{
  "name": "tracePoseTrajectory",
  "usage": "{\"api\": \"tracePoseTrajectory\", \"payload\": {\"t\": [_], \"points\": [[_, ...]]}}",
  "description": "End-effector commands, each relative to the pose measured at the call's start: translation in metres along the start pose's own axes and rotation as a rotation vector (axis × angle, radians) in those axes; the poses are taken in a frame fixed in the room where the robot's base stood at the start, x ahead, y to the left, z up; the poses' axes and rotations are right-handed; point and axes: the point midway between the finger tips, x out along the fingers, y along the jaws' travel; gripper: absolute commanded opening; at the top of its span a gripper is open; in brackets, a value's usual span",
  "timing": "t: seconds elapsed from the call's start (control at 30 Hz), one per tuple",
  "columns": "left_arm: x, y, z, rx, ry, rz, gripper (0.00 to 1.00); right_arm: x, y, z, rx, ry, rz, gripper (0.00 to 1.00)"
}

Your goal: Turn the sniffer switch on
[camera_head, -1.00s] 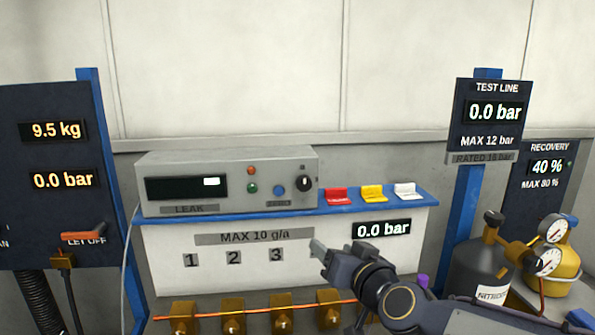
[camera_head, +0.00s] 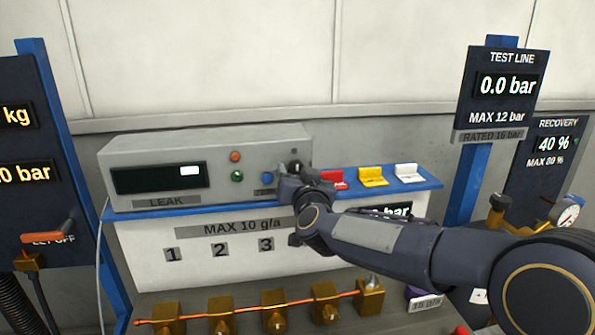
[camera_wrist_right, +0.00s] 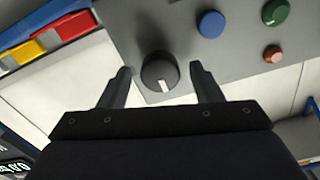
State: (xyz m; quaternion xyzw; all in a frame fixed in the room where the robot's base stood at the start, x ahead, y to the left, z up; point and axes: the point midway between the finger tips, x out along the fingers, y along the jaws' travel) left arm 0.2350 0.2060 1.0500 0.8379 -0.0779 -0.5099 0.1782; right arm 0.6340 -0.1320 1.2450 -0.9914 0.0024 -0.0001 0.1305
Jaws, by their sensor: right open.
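The sniffer is the grey LEAK box (camera_head: 205,145) on the blue shelf. Its display is dark except for a small white patch. Its black rotary knob (camera_head: 295,166) is at the right of the front panel, partly hidden by my right gripper (camera_head: 290,185). In the right wrist view the knob (camera_wrist_right: 158,74) has a white pointer mark and sits between the two open fingers of my right gripper (camera_wrist_right: 161,68). A gap shows on both sides, so the fingers look apart from it. My left gripper is not in view.
Red, yellow and white clips (camera_head: 372,176) sit on the shelf right of the box. A blue button (camera_head: 266,178) is left of the knob. Brass valves (camera_head: 274,312) line the lower front. The TEST LINE panel (camera_head: 503,90) stands at right.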

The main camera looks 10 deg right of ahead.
Motion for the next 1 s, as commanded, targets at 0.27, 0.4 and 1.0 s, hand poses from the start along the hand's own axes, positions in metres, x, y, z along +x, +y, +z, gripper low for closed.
{"api": "tracePoseTrajectory", "payload": {"t": [0.27,0.4,1.0], "points": [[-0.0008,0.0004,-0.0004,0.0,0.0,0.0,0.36,0.0072,-0.0001,0.0004,-0.001,-0.001,-0.001,0.59],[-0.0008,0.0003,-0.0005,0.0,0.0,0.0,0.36,0.007,-0.0001,0.0003,0.0,-0.001,-0.001,0.52],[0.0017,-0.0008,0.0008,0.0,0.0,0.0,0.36,0.0068,0.0003,0.0009,0.04,0.0,-0.001,0.14]]}}
